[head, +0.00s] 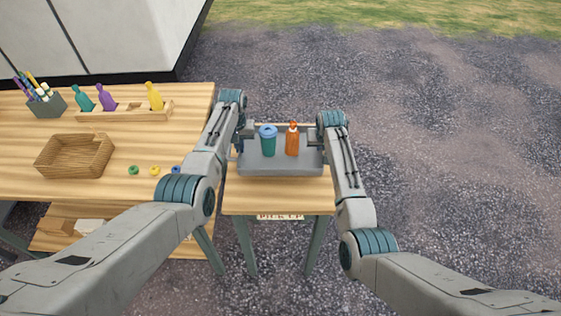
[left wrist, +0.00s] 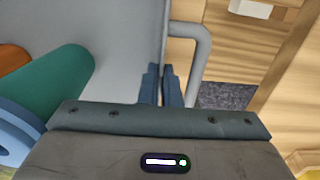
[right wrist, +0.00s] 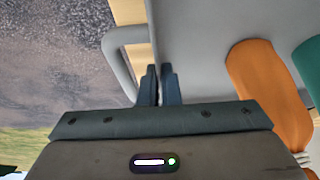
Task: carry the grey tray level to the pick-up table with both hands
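The grey tray (head: 281,170) is over the small wooden pick-up table (head: 280,204) and looks level. Whether it rests on the top or hangs just above it I cannot tell. A teal cup with a blue lid (head: 268,143) and an orange bottle (head: 292,141) stand upright in it. My left gripper (left wrist: 160,70) is closed on the tray's side wall, beside the left handle (left wrist: 205,55). My right gripper (right wrist: 158,70) is closed on the opposite wall, beside the right handle (right wrist: 112,50).
A larger wooden table (head: 110,190) stands to the left, with a wicker basket (head: 75,155), a bottle rack (head: 130,116), a pen holder (head: 45,105) and small coloured rings near its right edge. Gravel lies open to the right and behind.

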